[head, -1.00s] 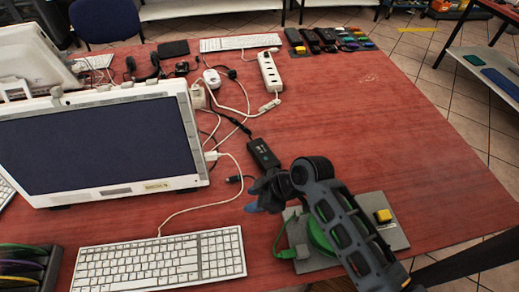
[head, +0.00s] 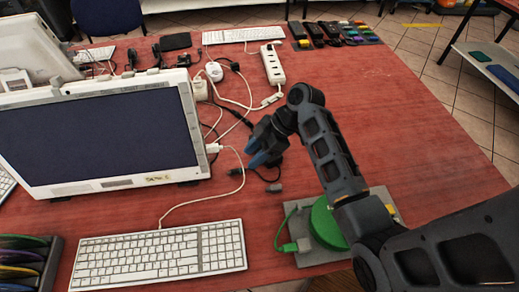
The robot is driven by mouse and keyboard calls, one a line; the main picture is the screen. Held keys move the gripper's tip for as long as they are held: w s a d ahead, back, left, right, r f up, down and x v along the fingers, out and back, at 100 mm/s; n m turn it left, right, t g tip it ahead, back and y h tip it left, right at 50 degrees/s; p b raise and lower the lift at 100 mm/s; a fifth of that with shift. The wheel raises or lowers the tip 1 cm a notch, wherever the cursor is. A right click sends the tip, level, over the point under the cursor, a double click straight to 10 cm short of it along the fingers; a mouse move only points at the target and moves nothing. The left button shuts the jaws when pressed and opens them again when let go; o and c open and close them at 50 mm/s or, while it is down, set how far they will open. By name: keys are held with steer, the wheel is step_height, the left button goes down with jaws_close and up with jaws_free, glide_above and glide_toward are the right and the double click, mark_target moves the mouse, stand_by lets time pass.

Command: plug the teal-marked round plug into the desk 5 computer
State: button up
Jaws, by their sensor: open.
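The white all-in-one computer (head: 100,135) stands at the left with a dark screen; its small front label is too blurred to read. A small dark plug (head: 236,171) lies on the red desk just right of it. A grey plug end (head: 275,187) on a thin dark cable lies a little further right. I cannot make out which plug has a teal mark. My gripper (head: 256,160), with blue fingertips, is open above the desk between the computer and the green reel, near both plugs. It hides the black adapter box and part of the cables. I see nothing held.
A white keyboard (head: 160,256) lies in front of the computer. A white power strip (head: 272,64) and tangled cables lie behind. The desk's right side is clear.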

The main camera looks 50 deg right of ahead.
mark_target(239, 169)
steer(key=shift+b+x, duration=1.4)
steer(key=shift+x, duration=1.4)
steer(key=shift+c, duration=0.2)
jaws_close()
steer(key=shift+r, duration=0.15)
step_height(239, 169, up, 5)
steer(key=p, duration=0.4)
steer(key=shift+f, duration=0.2)
step_height(239, 169, up, 2)
steer(key=shift+r+p, duration=0.1)
steer(key=shift+p, duration=0.35)
